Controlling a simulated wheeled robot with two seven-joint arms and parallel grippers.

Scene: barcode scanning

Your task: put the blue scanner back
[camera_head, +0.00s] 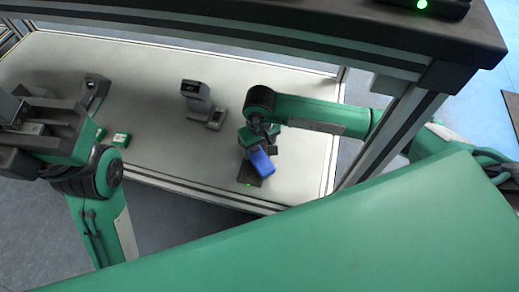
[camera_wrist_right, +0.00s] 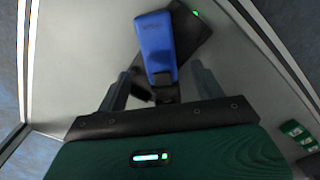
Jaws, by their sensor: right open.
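The blue scanner (camera_head: 261,163) is near the front right of the grey table, and it also shows in the right wrist view (camera_wrist_right: 157,46). It stands by a flat dark base (camera_head: 248,178) with a small green light, which it partly covers in the right wrist view (camera_wrist_right: 192,35). I cannot tell whether it sits in the base. My right gripper (camera_wrist_right: 160,90) is open, with a finger on each side of the scanner's dark lower end. My left gripper (camera_head: 20,112) is over the table's left side; its fingertips are not clear.
A grey scanner (camera_head: 197,97) stands on a base at the table's middle. Another dark device (camera_head: 96,88) stands near my left gripper. Small green boxes (camera_head: 121,139) lie at left. A dark frame beam (camera_head: 280,35) crosses above the table. The table's middle front is clear.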

